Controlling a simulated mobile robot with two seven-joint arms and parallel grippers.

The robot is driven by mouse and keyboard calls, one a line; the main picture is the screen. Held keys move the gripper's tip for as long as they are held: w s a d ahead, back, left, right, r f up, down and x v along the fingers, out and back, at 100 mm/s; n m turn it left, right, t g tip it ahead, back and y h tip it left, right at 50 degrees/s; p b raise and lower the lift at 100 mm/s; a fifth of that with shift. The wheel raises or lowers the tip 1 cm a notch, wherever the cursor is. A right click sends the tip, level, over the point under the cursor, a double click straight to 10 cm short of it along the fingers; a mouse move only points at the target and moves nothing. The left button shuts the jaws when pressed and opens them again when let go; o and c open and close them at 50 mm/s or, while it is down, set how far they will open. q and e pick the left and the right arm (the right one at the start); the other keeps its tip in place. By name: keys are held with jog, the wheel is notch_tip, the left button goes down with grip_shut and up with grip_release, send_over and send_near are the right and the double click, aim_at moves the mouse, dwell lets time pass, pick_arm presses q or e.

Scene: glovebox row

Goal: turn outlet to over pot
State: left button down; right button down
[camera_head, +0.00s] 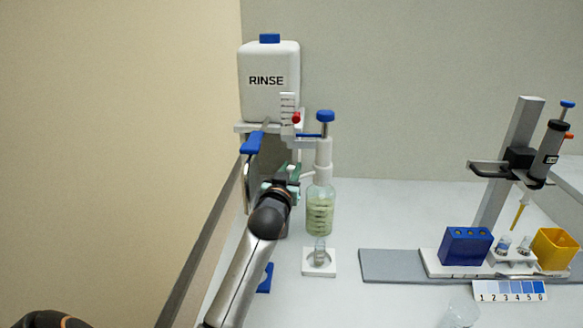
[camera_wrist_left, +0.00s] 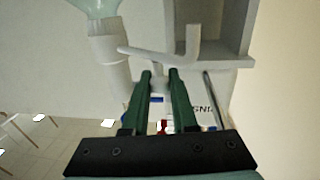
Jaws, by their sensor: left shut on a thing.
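The white outlet (camera_head: 308,175) comes off the dispenser (camera_head: 323,155) on a bottle of pale green liquid (camera_head: 320,212). In the left wrist view the outlet (camera_wrist_left: 192,48) is a white tube with a bent tip, pointing away from the dispenser body. My left gripper (camera_head: 294,172) is beside the dispenser, shut on the outlet; its green fingers (camera_wrist_left: 160,75) are close together, partly hiding the grip. The pot appears to be the small clear vessel (camera_head: 320,252) in a white square holder (camera_head: 319,269), below and in front of the bottle. The outlet tip points left, not over it. My right gripper is not in view.
A RINSE container (camera_head: 268,95) stands on a shelf behind the gripper, with a blue-handled lever (camera_head: 252,143) close by. At the right are a grey board (camera_head: 390,266), a blue block (camera_head: 465,246), a yellow bin (camera_head: 553,249) and a pipette stand (camera_head: 507,160). A clear beaker (camera_head: 461,313) stands in front.

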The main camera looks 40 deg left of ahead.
pick_arm(q)
jog(key=c, duration=0.7)
grip_release()
jog(key=v, duration=1.2)
jog(key=shift+s+d, duration=0.15)
jog(key=shift+s, duration=0.05)
jog(key=shift+c, duration=0.2)
